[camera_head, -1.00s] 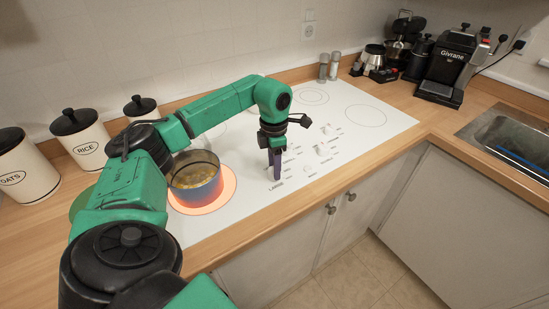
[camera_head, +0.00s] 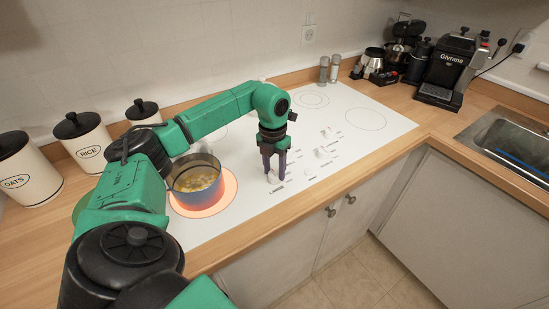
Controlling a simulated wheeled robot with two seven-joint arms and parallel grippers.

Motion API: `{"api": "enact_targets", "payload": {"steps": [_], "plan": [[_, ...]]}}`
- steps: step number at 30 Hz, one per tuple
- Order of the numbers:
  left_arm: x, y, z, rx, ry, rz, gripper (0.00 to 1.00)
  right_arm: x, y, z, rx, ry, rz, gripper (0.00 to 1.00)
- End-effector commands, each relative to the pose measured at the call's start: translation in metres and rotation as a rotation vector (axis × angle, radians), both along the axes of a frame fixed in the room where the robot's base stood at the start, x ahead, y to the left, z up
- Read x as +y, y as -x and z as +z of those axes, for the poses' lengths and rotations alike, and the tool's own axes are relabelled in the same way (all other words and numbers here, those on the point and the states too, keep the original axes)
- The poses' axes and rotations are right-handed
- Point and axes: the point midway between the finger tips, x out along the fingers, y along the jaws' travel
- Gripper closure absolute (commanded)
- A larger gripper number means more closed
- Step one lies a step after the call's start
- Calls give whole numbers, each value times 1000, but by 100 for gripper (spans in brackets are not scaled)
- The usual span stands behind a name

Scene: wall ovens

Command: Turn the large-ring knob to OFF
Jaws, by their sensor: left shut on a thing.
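My left gripper (camera_head: 274,173) points straight down at the front of the white cooktop (camera_head: 232,213). Its two dark fingers show side by side and are shut on the large-ring knob (camera_head: 273,179), a small white knob just behind the printed word LARGE. The fingers cover much of the knob, so I cannot read its setting. The large ring (camera_head: 227,200) glows orange-red under a pot (camera_head: 193,185) with yellowish food, left of the gripper. My right gripper is not in view.
Other white knobs (camera_head: 323,152) stand to the right of my gripper. Salt and pepper shakers (camera_head: 335,67) stand behind the cooktop. Canisters (camera_head: 84,140) line the wall at left. A coffee machine (camera_head: 449,68) and a sink (camera_head: 513,140) are at right.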

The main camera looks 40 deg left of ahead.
Motion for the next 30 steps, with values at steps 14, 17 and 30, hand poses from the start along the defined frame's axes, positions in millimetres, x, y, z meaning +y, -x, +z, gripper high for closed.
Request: {"api": "enact_targets", "payload": {"steps": [14, 17, 30], "plan": [[1, -2, 4, -11, 0, 25, 100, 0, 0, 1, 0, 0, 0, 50], [1, -2, 3, -10, 0, 25, 29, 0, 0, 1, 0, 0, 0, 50], [1, -2, 9, -6, 0, 21, 22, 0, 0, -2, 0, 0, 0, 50]]}}
